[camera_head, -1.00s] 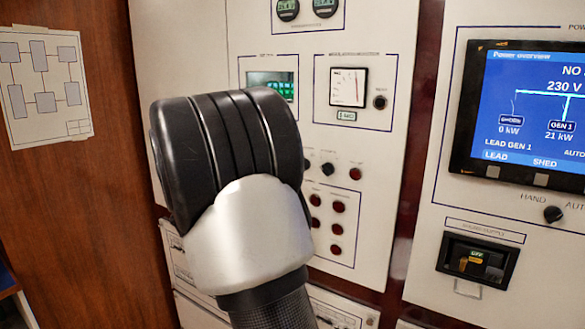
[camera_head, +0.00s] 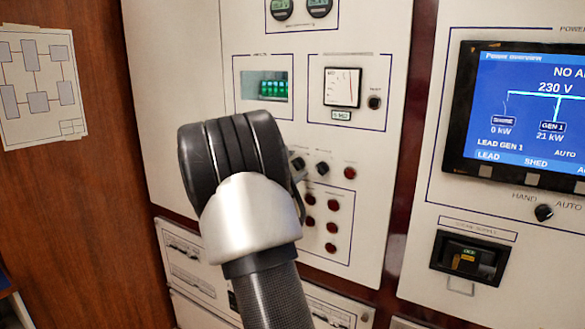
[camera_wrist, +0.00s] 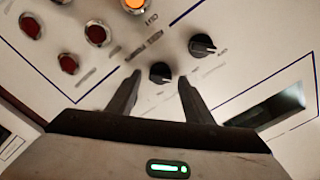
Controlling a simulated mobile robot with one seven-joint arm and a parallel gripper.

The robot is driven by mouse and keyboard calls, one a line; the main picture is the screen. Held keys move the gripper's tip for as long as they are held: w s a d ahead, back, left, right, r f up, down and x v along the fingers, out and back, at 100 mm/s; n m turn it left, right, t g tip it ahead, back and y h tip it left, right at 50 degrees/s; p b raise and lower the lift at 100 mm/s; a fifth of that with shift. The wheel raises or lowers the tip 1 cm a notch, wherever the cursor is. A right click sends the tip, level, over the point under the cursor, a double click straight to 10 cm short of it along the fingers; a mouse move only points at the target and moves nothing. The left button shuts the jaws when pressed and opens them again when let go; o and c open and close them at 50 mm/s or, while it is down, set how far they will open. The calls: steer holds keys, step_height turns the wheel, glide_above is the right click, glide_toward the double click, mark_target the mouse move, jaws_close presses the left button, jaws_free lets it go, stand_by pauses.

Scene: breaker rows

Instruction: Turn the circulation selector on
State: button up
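My gripper (camera_head: 296,184) is in front of the centre panel in the head view, its fingers mostly hidden behind my own wrist. In the wrist view my gripper (camera_wrist: 157,88) is open, with a finger on each side of a black selector knob (camera_wrist: 160,72). Small gaps show beside the knob, so it does not look clamped. A second black knob (camera_wrist: 202,45) is up and right of it. The head view shows two black knobs (camera_head: 322,168) beside the gripper. The labels are too blurred to tell which is the circulation selector.
Red lamps (camera_wrist: 97,34) and a lit orange lamp (camera_wrist: 133,5) are close to the fingers in the wrist view. A green-lit display (camera_head: 264,86) and a needle meter (camera_head: 342,87) are above. A blue power screen (camera_head: 530,110) and a HAND/AUTO knob (camera_head: 544,212) are at the right.

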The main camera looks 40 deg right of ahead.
steer(key=c, duration=1)
steer(key=shift+o, duration=0.2)
